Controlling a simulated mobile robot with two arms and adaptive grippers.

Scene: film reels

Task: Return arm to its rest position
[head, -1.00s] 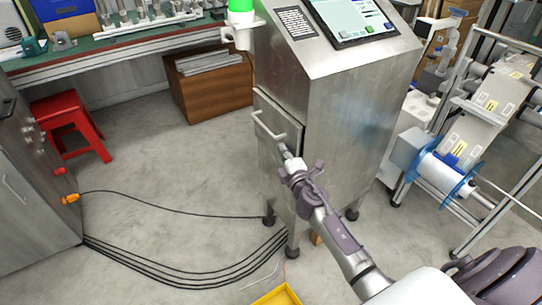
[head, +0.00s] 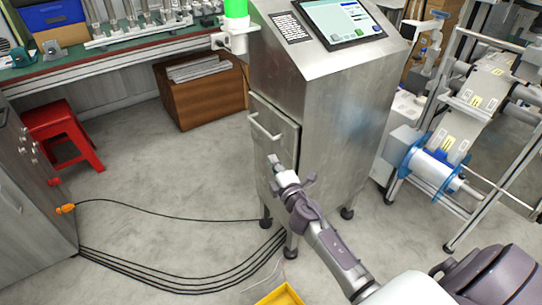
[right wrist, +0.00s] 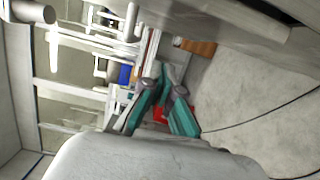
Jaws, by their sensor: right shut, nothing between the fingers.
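My right arm comes in from the lower right of the head view. Its gripper (head: 274,162) is in front of the steel cabinet (head: 325,120), just below the bar handle (head: 265,130) of the cabinet door (head: 273,145). I cannot tell the exact gap between them. In the right wrist view the gripper's fingers (right wrist: 160,108) are shut with nothing between them. My left gripper is not in view.
A roller frame with a blue-flanged reel (head: 432,168) stands at the right. A red stool (head: 62,132) and a grey cabinet (head: 30,195) are at the left. Black cables (head: 180,280) run over the floor. A yellow container (head: 280,296) shows at the bottom edge.

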